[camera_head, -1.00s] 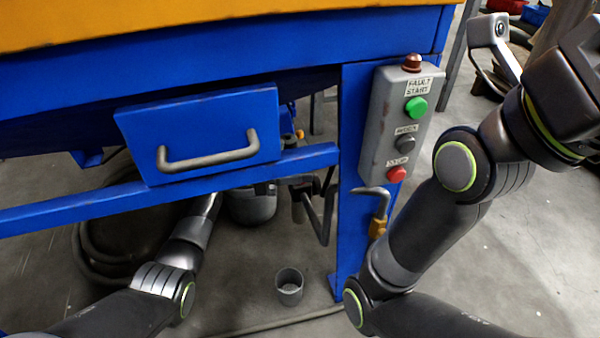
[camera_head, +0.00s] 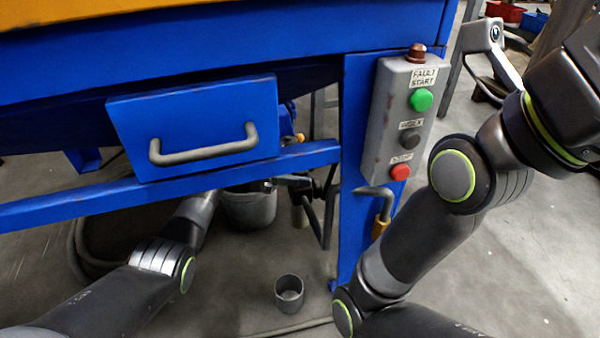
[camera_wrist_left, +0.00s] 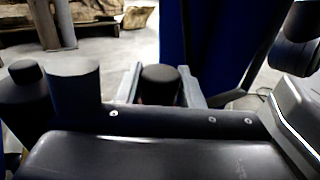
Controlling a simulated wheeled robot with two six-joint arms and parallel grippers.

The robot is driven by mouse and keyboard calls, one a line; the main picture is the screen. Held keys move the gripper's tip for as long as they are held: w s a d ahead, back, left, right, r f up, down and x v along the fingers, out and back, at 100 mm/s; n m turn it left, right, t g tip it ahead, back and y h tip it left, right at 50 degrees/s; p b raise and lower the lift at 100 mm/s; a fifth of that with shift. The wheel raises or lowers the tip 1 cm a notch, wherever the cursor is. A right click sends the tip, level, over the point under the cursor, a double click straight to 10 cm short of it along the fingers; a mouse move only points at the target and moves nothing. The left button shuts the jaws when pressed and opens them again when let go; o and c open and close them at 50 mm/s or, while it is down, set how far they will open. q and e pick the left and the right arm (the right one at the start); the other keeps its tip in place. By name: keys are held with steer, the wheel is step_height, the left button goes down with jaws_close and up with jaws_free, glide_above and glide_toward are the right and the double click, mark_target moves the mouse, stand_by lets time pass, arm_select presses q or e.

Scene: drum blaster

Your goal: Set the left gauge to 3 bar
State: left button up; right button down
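No gauge face shows in either view. In the left wrist view, a dark round knob (camera_wrist_left: 160,76) sits between the two grey fingers of my left gripper (camera_wrist_left: 161,84). The fingers are on either side of it, and I cannot tell whether they press on it. In the head view my left arm (camera_head: 160,262) reaches under the blue machine frame (camera_head: 60,208), which hides its far end. My right arm (camera_head: 425,225) rises at the right beside the control box; its fingers are not clearly seen.
A grey control box (camera_head: 373,150) with green, black and red buttons is on the blue post. A blue panel (camera_head: 190,118) with a grey handle hangs left of it. A cup (camera_head: 289,293) and a bucket (camera_head: 250,208) stand on the floor, with a hose nearby.

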arm_select(q)
steer(key=o, duration=0.3)
steer(key=shift+o, duration=0.2)
steer(key=w+a+p, duration=0.1)
steer(key=a+p, duration=0.1)
steer(key=a, duration=0.5)
steer(key=shift+a, duration=0.2)
steer(key=shift+w, duration=0.1)
